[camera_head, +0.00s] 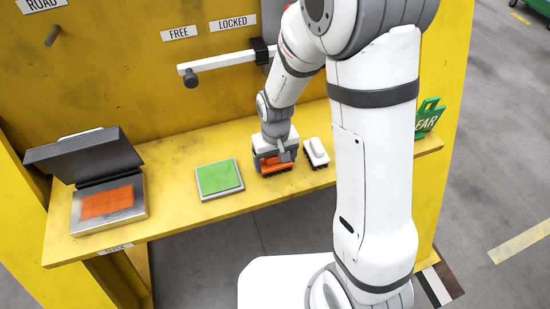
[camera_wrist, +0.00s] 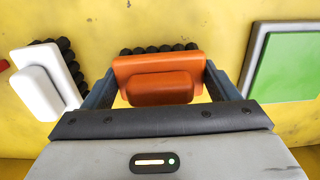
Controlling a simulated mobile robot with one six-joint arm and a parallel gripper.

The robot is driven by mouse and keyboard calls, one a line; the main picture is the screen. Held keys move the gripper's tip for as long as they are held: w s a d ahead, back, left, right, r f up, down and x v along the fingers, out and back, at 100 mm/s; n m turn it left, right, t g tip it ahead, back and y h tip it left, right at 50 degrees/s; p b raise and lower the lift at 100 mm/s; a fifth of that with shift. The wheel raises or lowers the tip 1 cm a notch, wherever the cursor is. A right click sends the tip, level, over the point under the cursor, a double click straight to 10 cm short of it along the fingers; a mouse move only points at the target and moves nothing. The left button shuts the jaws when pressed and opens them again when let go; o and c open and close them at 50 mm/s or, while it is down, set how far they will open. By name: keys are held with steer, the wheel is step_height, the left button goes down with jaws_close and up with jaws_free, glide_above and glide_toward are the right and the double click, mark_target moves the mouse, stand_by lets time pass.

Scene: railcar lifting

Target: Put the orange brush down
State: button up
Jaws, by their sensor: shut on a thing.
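The orange brush (camera_wrist: 157,82) has a raised grip block and dark bristles, which show along its far edge in the wrist view. My gripper (camera_wrist: 157,92) is shut on it, with one finger at each side. In the head view the orange brush (camera_head: 274,164) is low at the yellow shelf (camera_head: 170,177), between the green pad and the white brush. It looks level. I cannot tell whether its bristles touch the shelf. My gripper (camera_head: 275,155) hides part of it from above.
A white brush (camera_head: 316,153) lies just right of the orange one. A green pad (camera_head: 219,178) in a grey frame lies to the left. An open case (camera_head: 108,205) with an orange pad stands at the shelf's left end. A white lever (camera_head: 215,64) is on the wall above.

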steer(key=shift+f, duration=0.15)
steer(key=o, duration=1.1)
steer(key=shift+c, duration=0.2)
step_height(320, 180, up, 12)
steer(key=shift+r, duration=0.2)
steer(key=s+d+r+m+t, duration=0.3)
steer(key=s+d+r, duration=0.6)
steer(key=s+d, duration=0.3)
steer(key=shift+s+d, duration=0.25)
steer(key=shift+s, duration=0.05)
